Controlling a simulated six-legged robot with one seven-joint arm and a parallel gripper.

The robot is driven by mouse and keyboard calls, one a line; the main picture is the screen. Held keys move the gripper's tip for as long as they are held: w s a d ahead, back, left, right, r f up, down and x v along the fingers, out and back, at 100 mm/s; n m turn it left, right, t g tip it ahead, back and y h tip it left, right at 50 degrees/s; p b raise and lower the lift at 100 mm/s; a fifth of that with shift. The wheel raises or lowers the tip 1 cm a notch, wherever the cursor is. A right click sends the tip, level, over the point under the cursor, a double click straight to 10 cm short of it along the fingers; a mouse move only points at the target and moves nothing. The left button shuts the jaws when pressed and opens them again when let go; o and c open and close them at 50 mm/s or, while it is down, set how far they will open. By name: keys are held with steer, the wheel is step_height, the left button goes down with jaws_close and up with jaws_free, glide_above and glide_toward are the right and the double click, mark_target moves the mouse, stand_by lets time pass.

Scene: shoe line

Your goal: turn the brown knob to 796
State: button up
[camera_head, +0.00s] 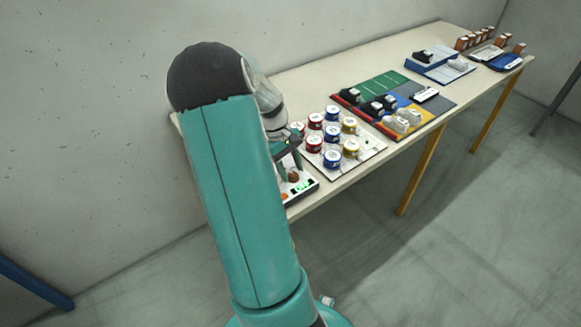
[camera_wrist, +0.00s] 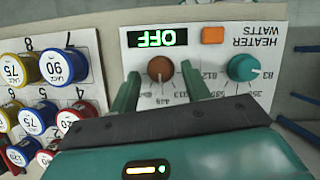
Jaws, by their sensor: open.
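The brown knob (camera_wrist: 160,69) is on a white heater panel (camera_wrist: 200,54), which appears upside down in the wrist view. Its lit green display (camera_wrist: 157,37) reads OFF. Printed numbers are partly visible around the knobs; the brown knob's pointer setting cannot be made out. My gripper (camera_wrist: 160,73) is open, with one finger on each side of the brown knob and a gap visible to it. In the head view, the brown knob (camera_head: 293,177) sits just below my gripper (camera_head: 287,152), partly behind my arm.
A teal knob (camera_wrist: 243,68) is beside my finger on the same panel, with an orange button (camera_wrist: 213,35) nearby. Several round cans (camera_wrist: 63,66) stand on a numbered board next to it. Colored mats (camera_head: 437,92) with shoes lie farther along the table (camera_head: 300,77).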

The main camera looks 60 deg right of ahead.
steer(key=shift+s, duration=0.1)
steer(key=c, duration=1)
steer(key=shift+m, duration=0.3)
steer(key=m+y, duration=0.1)
steer(key=m, duration=0.2)
steer(key=shift+d+t, duration=0.2)
steer(key=shift+t, duration=0.2)
steer(key=m, duration=0.2)
steer(key=m+t+y, duration=0.1)
steer(key=m, duration=0.1)
steer(key=shift+s+d+m, duration=0.15)
steer(key=shift+s+m, duration=0.05)
steer(key=shift+m, duration=0.2)
steer(key=m, duration=0.1)
steer(key=m+t, duration=0.1)
steer(key=m, duration=0.1)
steer(key=shift+s+m+t+y, duration=0.15)
steer(key=shift+m+t+y, duration=0.15)
steer(key=shift+y, duration=0.1)
steer(key=shift+s+m+t, duration=0.15)
steer(key=shift+m+t, duration=0.65)
steer(key=shift+m, duration=1.1)
